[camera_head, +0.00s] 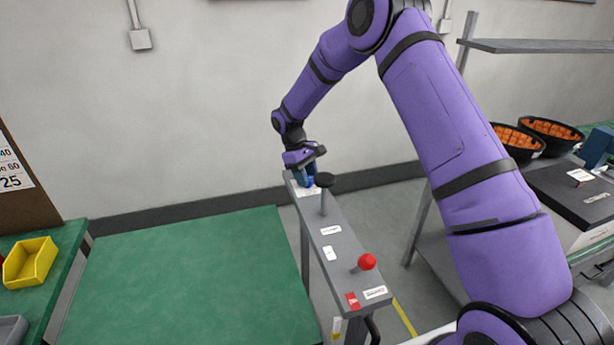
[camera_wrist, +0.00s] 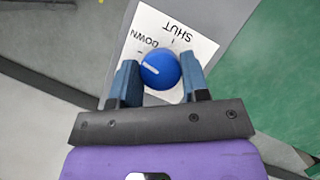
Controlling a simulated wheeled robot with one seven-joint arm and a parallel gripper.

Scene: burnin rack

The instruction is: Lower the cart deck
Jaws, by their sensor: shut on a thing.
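A blue round knob (camera_wrist: 160,70) with a white pointer line sits on a white label (camera_wrist: 200,45) reading "SHUT" and "DOWN". My gripper (camera_wrist: 159,76) is shut on the knob, one finger on each side. In the head view my gripper (camera_head: 306,175) reaches down to the far end of a narrow grey panel (camera_head: 332,265), where the blue knob (camera_head: 309,183) partly shows. A wide green deck (camera_head: 190,280) lies left of the panel; I cannot tell its height.
A black-topped post (camera_head: 324,181) stands close to my gripper. A red knob (camera_head: 367,261) is at the panel's near end. A yellow bin (camera_head: 30,262) sits on a green bench at left. Black bowls (camera_head: 517,142) and a shelf are at right. The green deck is clear.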

